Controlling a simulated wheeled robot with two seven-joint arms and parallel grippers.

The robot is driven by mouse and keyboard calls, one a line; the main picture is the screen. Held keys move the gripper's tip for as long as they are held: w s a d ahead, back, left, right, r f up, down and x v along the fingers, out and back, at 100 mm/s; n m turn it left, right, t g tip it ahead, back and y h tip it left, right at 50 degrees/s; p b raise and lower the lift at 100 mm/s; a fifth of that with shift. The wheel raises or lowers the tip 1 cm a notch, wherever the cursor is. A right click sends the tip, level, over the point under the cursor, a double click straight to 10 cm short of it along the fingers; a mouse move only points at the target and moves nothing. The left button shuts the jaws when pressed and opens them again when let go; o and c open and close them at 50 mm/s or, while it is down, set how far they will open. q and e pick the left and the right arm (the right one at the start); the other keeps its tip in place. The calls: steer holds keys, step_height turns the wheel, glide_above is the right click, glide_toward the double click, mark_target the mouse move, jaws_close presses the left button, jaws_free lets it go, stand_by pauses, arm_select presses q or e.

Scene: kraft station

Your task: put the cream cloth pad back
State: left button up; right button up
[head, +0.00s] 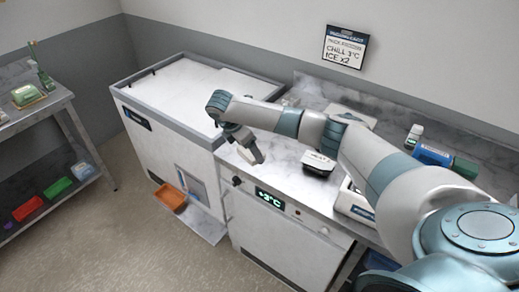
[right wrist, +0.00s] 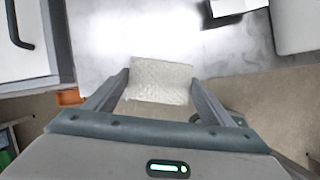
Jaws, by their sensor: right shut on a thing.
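The cream cloth pad (right wrist: 162,78) is a pale, quilted piece held between the fingertips of my right gripper (right wrist: 160,84). In the head view, my right gripper (head: 247,150) is over the left front part of the marble counter (head: 285,170), with the pad (head: 246,156) small and partly hidden between its fingers. The right wrist view shows the pad above the counter's front edge, with floor visible below; I cannot tell its exact height. My left gripper is not in view.
A black-and-white box (head: 319,163) stands on the counter to the right of the gripper. A white chest (head: 175,100) adjoins on the left. An orange bin (head: 170,198) sits low in front.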

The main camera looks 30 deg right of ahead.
steer(key=s+a+m+g+y+b, duration=0.1)
steer(key=s+a+m+g+b, duration=0.1)
steer(key=s+a+m+b, duration=0.3)
steer(key=s+a+m+g+b, duration=0.15)
steer(key=a+m, duration=0.25)
steer(key=a, duration=0.4)
arm_select(q)
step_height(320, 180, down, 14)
steer(key=b, duration=0.6)
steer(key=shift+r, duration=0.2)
arm_select(e)
steer(key=s+a+m+y, duration=0.1)
steer(key=s+a+m, duration=0.1)
steer(key=s+m, duration=0.3)
steer(key=s+a+m+g+y, duration=0.1)
steer(key=s+m, duration=0.4)
steer(key=s, duration=0.7)
steer(key=shift+a+y, duration=0.8)
steer(key=shift+a, duration=0.25)
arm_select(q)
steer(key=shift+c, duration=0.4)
arm_select(e)
steer(key=shift+g, duration=0.25)
